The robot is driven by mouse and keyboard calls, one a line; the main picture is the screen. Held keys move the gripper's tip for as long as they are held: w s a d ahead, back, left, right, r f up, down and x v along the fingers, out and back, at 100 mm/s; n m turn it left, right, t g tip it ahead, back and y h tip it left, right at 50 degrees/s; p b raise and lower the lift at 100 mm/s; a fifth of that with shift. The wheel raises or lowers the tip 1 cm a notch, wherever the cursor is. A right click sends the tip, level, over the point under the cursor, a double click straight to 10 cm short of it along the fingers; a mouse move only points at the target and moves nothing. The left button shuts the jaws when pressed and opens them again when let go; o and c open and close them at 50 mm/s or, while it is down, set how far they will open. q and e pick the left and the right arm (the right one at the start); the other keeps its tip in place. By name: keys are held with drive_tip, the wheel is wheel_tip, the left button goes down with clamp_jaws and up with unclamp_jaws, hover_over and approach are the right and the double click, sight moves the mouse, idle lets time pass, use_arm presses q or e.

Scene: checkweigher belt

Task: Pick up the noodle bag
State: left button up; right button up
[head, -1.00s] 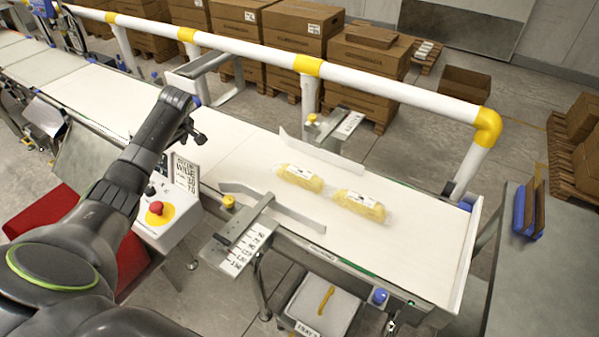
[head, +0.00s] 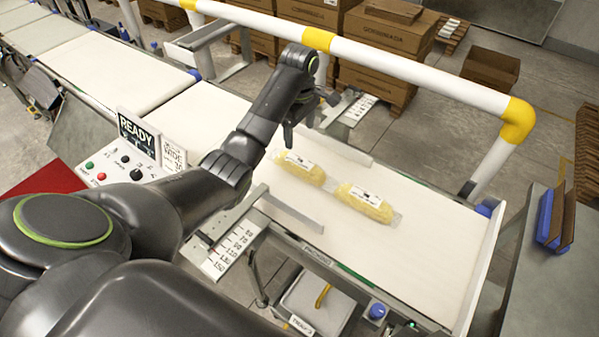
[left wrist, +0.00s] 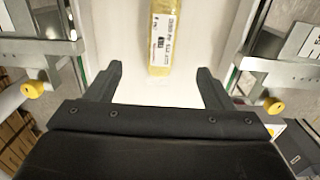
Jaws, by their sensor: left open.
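Two clear bags of yellow noodles with white labels lie end to end on the white belt in the head view. The left noodle bag (head: 300,168) is nearer my arm and the right noodle bag (head: 366,203) lies just beyond it. My left gripper (head: 298,130) is above the belt, close to the left bag and apart from it. Nothing is between the fingers. My right gripper is not in view.
Low guide rails (head: 290,208) flank the belt (head: 425,245). A white and yellow pipe rail (head: 420,75) runs behind it. A control box (head: 110,165) with a READY display stands at the left. A tray (head: 315,303) sits below the belt's front edge.

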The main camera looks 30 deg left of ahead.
sight(300, 160)
use_arm(q)
drive_tip(key=shift+w+f+b, duration=0.1)
drive_tip(key=shift+f+b, duration=0.35)
drive_tip(key=shift+f, duration=0.5)
wheel_tip(300, 160, down, 6)
drive_tip(key=shift+r+p, duration=0.2)
drive_tip(key=shift+p, duration=0.35)
drive_tip(key=shift+f, duration=0.55)
drive_tip(key=f, duration=0.1)
drive_tip(key=f+p, duration=0.1)
drive_tip(key=f, duration=0.2)
drive_tip(key=shift+s+d+f, duration=0.1)
drive_tip(key=shift+s+f, duration=0.05)
drive_tip(key=shift+s, duration=0.15)
drive_tip(key=shift+f, duration=0.5)
drive_tip(key=c, duration=1.1)
drive_tip(key=shift+r, duration=0.1)
drive_tip(key=shift+c, duration=0.5)
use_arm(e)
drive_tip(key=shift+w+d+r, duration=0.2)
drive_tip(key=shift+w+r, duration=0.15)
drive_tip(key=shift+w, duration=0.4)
